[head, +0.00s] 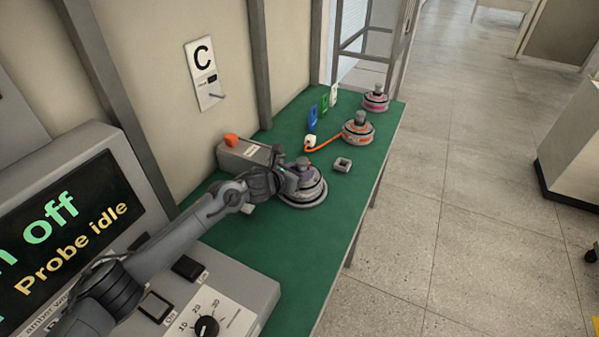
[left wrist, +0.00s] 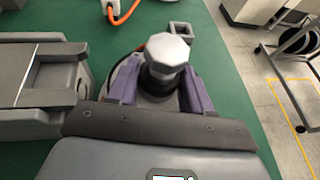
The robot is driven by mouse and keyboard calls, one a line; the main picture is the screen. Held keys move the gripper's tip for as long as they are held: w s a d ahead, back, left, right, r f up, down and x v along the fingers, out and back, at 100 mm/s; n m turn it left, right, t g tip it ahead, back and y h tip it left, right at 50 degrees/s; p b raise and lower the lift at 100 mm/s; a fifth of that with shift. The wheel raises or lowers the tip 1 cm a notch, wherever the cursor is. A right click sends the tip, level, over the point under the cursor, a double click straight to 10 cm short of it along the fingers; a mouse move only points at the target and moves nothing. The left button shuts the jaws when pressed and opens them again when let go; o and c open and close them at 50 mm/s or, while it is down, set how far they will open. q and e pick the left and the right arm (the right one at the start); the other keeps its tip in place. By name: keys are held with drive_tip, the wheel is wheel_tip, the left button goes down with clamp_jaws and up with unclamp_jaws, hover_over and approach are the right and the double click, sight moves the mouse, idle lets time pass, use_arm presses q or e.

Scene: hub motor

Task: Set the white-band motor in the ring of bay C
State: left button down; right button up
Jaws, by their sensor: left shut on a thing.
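A round grey motor (head: 304,190) stands upright on the green bench below the bay C sign (head: 203,68). My left gripper (head: 289,181) is shut on it from the left side. In the left wrist view, my left gripper's purple fingers (left wrist: 158,90) lie on both sides of the motor's dark shaft, below its grey faceted knob (left wrist: 167,52). The fingers hide much of the motor, and I cannot make out its band colour. I cannot tell whether it sits in a ring or is held just above one. My right gripper is not in view.
An orange-band motor (head: 358,131) with an orange cable (head: 324,146) and a pink-band motor (head: 376,101) stand farther back. A small square grey block (head: 342,164) lies near the held motor. A grey box (head: 245,156) stands against the wall. The front right bench is clear.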

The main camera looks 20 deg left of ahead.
use_arm(q)
drive_tip(key=shift+w+f+b, duration=0.1)
drive_tip(key=shift+f+b, duration=0.05)
drive_tip(key=shift+b, duration=0.2)
drive_tip(key=c, duration=0.7)
unclamp_jaws()
drive_tip(key=shift+o, duration=1.5)
drive_tip(key=shift+w, duration=0.1)
drive_tip(key=shift+s+f, duration=0.2)
drive_tip(key=shift+f, duration=0.35)
wheel_tip(320, 180, up, 16)
drive_tip(key=p, duration=1.3)
drive_tip(key=s+d+p, duration=0.2)
drive_tip(key=s+d, duration=0.3)
drive_tip(key=s, duration=0.7)
drive_tip(key=s+d+p, duration=0.3)
drive_tip(key=s+d, duration=0.3)
drive_tip(key=s, duration=0.5)
drive_tip(key=shift+s+d+f, duration=0.2)
drive_tip(key=shift+s+f, duration=0.1)
drive_tip(key=shift+s, duration=0.05)
